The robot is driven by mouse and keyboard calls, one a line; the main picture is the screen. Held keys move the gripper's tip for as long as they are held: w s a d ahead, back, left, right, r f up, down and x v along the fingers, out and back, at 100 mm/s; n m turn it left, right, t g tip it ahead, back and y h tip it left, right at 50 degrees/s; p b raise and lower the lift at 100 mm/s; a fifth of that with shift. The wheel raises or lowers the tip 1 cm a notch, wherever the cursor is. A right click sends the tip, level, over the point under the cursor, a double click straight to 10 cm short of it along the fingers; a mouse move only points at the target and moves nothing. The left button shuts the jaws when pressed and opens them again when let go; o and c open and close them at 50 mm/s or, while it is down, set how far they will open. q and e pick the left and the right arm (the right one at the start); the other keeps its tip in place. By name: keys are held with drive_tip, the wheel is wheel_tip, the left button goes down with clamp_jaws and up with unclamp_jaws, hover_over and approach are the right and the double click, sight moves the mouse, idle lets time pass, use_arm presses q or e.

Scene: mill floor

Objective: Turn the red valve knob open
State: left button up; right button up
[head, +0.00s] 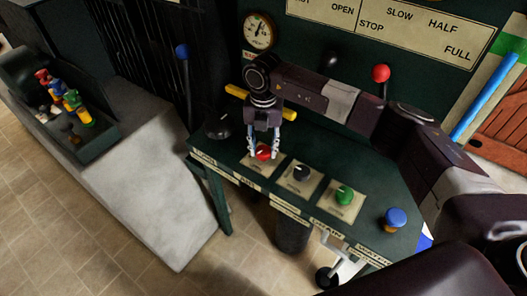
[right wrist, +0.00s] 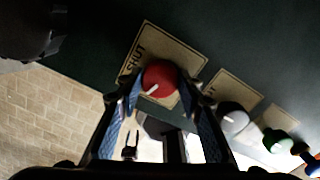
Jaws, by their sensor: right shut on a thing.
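The red valve knob (head: 264,152) sits on a pale label plate on the green console, at the left of a row of knobs. In the right wrist view the red knob (right wrist: 160,78) has a white pointer line toward its lower left, and the plate (right wrist: 181,50) reads "SHUT" along its left side. My right gripper (head: 263,150) comes down from above and is shut on the red knob, a finger on each side. The right wrist view shows both fingertips (right wrist: 162,88) against it. My left gripper is not in view.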

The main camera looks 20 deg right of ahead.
sight(263, 150)
drive_tip(key=shift+n+b, duration=0.85)
drive_tip(key=shift+n, duration=0.85)
drive_tip(key=o, duration=1.2)
drive_tip(key=shift+c, duration=0.2)
drive_tip(key=shift+r, duration=0.1)
wheel_tip(263, 150, up, 12)
